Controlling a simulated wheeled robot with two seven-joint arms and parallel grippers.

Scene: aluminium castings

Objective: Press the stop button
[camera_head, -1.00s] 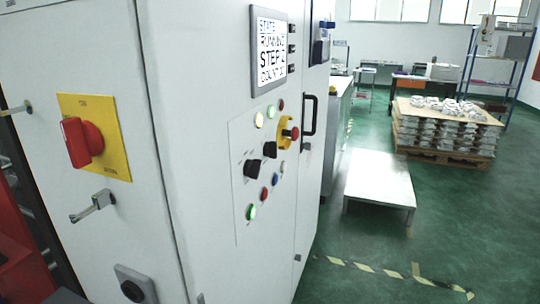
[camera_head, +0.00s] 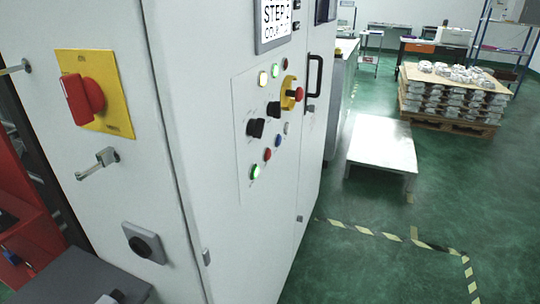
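The control panel (camera_head: 243,150) is on the side of a light grey cabinet, near the middle of the view. A red mushroom button (camera_head: 298,94) sits on a yellow collar at its right. A flat red button (camera_head: 267,154) is lower down, between a blue button (camera_head: 277,140) and a lit green button (camera_head: 255,171). A small dark red button or lamp (camera_head: 285,63) is at the top. Labels are too small to read, so I cannot tell which one is marked stop. Neither gripper is in view.
Two black knobs (camera_head: 256,127) and lit yellow-white lamps (camera_head: 262,79) share the panel. A red rotary switch (camera_head: 84,98) on a yellow plate and a handle (camera_head: 98,163) stick out at left. A low white platform (camera_head: 381,145) and loaded pallet (camera_head: 450,125) stand right. Green floor is open.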

